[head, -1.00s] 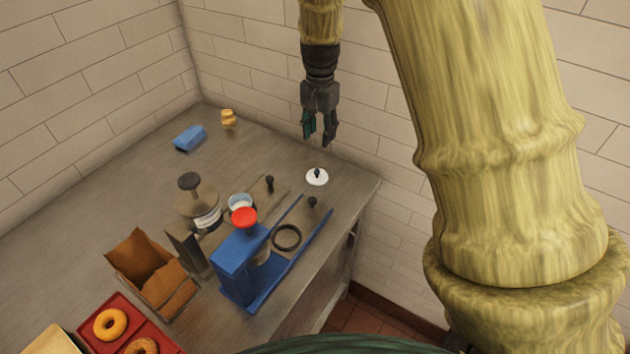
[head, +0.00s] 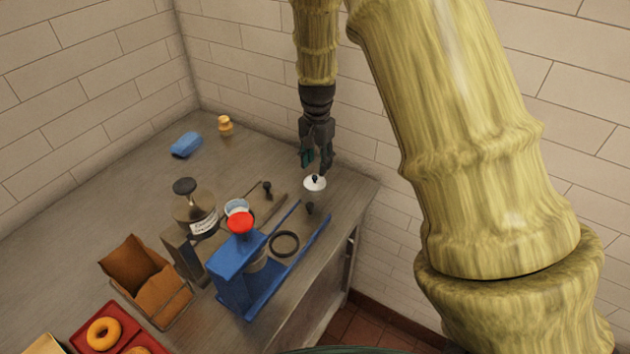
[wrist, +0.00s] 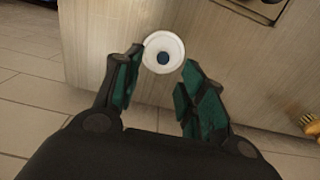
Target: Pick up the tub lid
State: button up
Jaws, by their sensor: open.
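The tub lid (head: 311,186) is a small white disc with a dark knob in its middle. It lies on the grey counter near the counter's back right edge. It also shows in the wrist view (wrist: 153,48), at the top between the fingertips. My gripper (head: 317,165) points down just above the lid in the head view, its green-padded fingers apart. In the wrist view my gripper (wrist: 160,68) is open and empty, with the lid past its tips. I cannot tell the exact height of the gap.
A blue block (head: 186,145) lies farther back, where the counter is mostly clear.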

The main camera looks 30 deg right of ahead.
aim_at(315, 176)
jog(key=shift+a+f+p, duration=0.15)
jog(key=shift+f+p, duration=0.45)
jog(key=shift+f, duration=0.65)
jog(key=shift+a+f+p, duration=0.1)
jog(key=shift+f+p, duration=0.45)
jog(key=shift+f, duration=0.7)
jog(key=c, duration=0.9)
